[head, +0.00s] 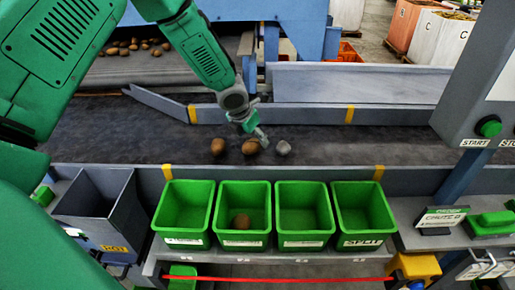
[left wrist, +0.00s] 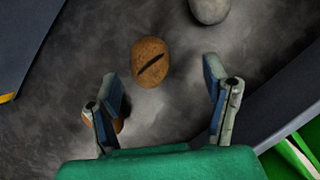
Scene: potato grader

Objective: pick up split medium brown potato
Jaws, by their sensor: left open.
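The split medium brown potato (head: 250,147) lies on the dark belt below my left gripper (head: 254,132). In the left wrist view this potato (left wrist: 150,62) shows a dark slit across its top. My left gripper (left wrist: 161,88) is open, with its fingers apart. The potato is beyond the fingertips in that view, roughly centred between them, and nothing is held. My right gripper is not in view.
A brown potato (head: 217,147) lies left of the split one and a grey lump (head: 283,148) lies right. Several green bins line the front; one (head: 244,204) holds a potato and one is labelled SPLIT (head: 363,211). A grey rot bin (head: 97,207) stands left.

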